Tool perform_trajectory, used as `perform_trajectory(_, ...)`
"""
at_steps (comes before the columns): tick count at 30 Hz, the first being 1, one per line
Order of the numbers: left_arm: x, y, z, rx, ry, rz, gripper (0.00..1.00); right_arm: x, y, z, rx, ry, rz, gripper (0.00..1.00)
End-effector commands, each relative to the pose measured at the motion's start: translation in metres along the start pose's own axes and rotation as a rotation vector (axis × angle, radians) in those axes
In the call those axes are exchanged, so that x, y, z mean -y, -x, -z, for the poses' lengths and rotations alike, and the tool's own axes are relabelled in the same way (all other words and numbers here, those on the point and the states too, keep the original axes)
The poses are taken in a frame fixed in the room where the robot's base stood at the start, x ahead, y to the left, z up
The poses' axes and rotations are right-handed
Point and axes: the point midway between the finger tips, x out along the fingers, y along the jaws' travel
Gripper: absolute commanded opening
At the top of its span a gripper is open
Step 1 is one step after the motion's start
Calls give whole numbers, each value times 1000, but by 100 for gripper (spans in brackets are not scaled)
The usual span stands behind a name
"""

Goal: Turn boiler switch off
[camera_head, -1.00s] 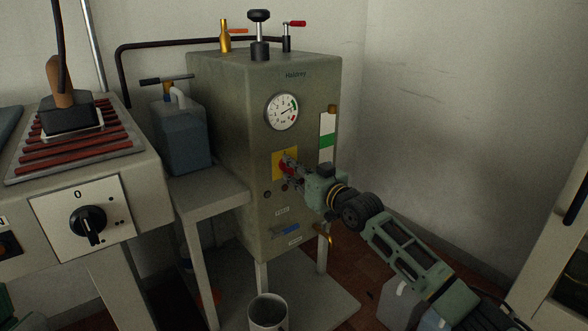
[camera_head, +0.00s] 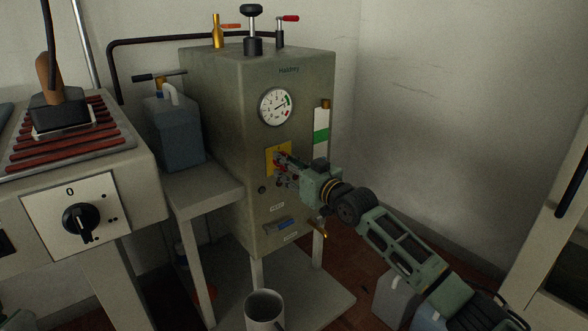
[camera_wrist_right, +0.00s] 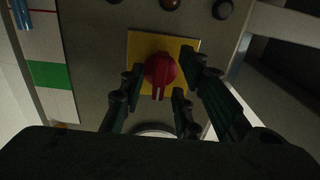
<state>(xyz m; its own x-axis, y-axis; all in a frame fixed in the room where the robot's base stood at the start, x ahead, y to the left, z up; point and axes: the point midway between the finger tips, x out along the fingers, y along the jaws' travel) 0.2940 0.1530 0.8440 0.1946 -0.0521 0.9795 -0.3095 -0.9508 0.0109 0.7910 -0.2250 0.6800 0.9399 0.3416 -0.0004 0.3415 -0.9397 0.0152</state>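The boiler (camera_head: 215,110) is a grey-green cabinet with a round gauge (camera_head: 276,107). Its switch is a red round knob (camera_wrist_right: 160,70) on a yellow plate (camera_head: 271,158), below the gauge. The knob's white mark points toward the gauge side. My right gripper (camera_head: 283,166) is at the knob and partly covers it in the head view. In the right wrist view its fingers (camera_wrist_right: 166,74) stand open on either side of the knob, with a narrow gap at the right; contact at the left is unclear. My left gripper is not in view.
A blue-grey jug (camera_head: 172,130) stands on a side shelf left of the boiler. An ironing unit with a black dial (camera_head: 80,219) is at far left. A white cup (camera_head: 264,309) stands below. A brass tap (camera_head: 319,229) is under my right wrist.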

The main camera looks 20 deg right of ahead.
Motion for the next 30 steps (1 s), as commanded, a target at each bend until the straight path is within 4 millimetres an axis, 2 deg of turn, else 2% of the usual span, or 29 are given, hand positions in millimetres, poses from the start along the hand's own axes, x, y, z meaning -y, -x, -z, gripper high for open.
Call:
perform_trajectory(5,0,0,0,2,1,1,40,-1,18,-2,2,0,0,30)
perform_trajectory(15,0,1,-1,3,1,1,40,-1,87,-2,4,2,-1,30)
perform_trajectory(18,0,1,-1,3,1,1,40,0,102,-2,5,1,0,30)
perform_trajectory(24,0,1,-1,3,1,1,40,0,118,-1,3,1,-1,30)
perform_trajectory(30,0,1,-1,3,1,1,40,-1,120,-1,2,1,-1,30)
